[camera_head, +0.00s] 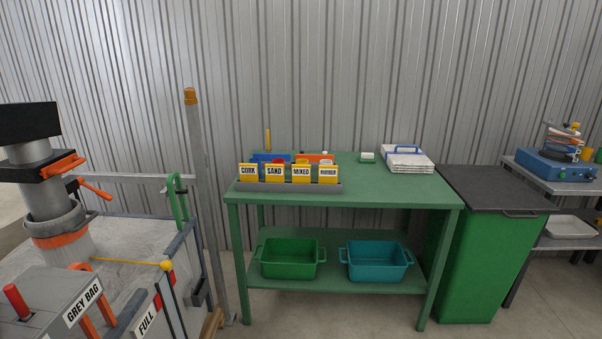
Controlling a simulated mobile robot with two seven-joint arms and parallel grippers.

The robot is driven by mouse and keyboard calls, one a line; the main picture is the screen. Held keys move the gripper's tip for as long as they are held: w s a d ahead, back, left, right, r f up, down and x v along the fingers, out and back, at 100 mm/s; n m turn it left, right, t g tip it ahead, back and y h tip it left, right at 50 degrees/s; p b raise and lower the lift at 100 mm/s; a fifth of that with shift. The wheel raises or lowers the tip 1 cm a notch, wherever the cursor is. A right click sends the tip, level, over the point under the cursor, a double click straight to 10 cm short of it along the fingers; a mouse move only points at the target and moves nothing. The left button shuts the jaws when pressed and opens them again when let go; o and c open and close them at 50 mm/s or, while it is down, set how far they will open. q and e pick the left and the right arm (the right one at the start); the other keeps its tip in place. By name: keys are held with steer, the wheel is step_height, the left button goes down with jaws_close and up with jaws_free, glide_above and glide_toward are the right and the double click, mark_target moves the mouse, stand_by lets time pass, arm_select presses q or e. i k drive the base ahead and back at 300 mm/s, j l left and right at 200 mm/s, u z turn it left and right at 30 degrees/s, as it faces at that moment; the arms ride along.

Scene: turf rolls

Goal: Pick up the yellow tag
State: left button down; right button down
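Several yellow tags stand upright in a row in a grey rack (290,187) at the front left of the green table (385,193). They read CORK (249,172), SAND (274,173), MIXED (301,174) and, in smaller print, RUBBER (328,175). Each has a white label on a yellow face. I cannot tell which of them is the yellow tag of the task. Neither of my grippers shows in the head view.
Behind the tags are blue and orange bins. Green (288,258) and teal (377,262) tubs sit on the lower shelf. A green bin (483,255) stands right; a grey machine (135,245) and post stand left.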

mark_target(248, 172)
steer(key=i+l+u, duration=0.2)
steer(key=i+l, duration=0.6)
steer(key=i, duration=0.35)
steer(key=i+l+u, duration=0.25)
steer(key=i+l, duration=0.75)
steer(key=i, duration=0.05)
